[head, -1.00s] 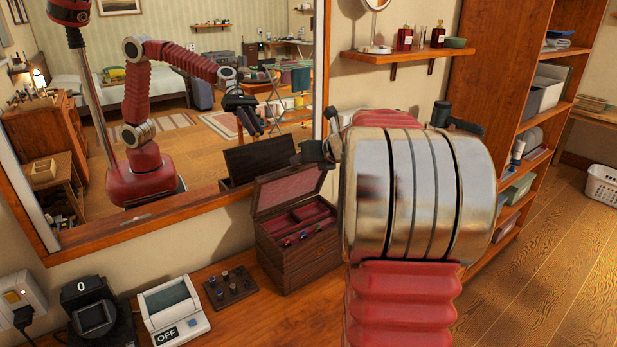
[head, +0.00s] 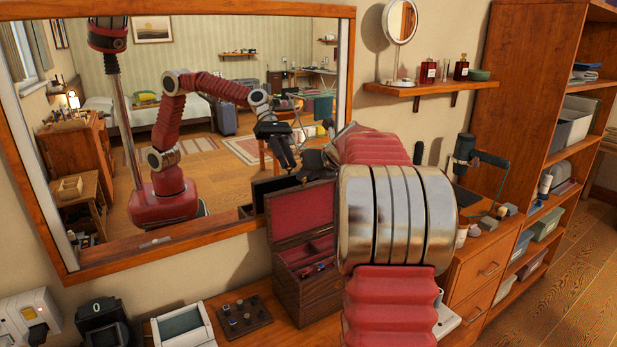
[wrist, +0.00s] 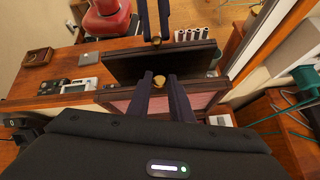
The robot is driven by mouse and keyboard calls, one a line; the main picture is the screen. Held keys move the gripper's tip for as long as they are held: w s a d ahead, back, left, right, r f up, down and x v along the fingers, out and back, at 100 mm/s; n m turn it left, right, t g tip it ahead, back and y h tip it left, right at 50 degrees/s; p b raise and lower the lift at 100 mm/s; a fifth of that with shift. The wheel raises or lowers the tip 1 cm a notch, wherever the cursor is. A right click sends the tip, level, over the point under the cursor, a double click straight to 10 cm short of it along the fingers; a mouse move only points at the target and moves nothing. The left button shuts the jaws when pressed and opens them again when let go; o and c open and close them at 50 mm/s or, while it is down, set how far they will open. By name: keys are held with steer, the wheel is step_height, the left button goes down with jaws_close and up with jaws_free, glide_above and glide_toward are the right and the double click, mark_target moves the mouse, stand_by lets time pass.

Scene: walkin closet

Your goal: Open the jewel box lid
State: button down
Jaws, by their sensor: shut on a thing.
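The jewel box (head: 310,291) is a dark wooden box with red lining on the dresser top, below the mirror. Its lid (head: 303,213) stands open, roughly upright, with the red inside facing me. Jewellery shows in the red tray. In the wrist view the lid (wrist: 122,104) lies under my gripper (wrist: 160,80), whose two dark fingers are shut on a small brass knob (wrist: 159,81) at the lid's edge. In the head view my gripper (head: 318,164) is at the lid's top edge, partly hidden by my arm.
The large wall mirror (head: 350,60) is close behind the lid and reflects my arm and the lid's back. A dark ring board (head: 245,318) and a white device (head: 182,328) stand left of the box. A small shelf (head: 430,90) with bottles is on the wall at right.

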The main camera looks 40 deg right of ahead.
steer(key=shift+w+r, duration=0.4)
steer(key=shift+a+r, duration=0.1)
steer(key=shift+a, duration=0.05)
steer(key=c, duration=1.9)
jaws_free()
steer(key=shift+o, duration=1.4)
steer(key=shift+s+f, duration=0.1)
steer(key=shift+f, duration=0.15)
steer(key=v, duration=1.3)
steer(key=shift+s+r, duration=0.2)
steer(key=shift+r, duration=0.1)
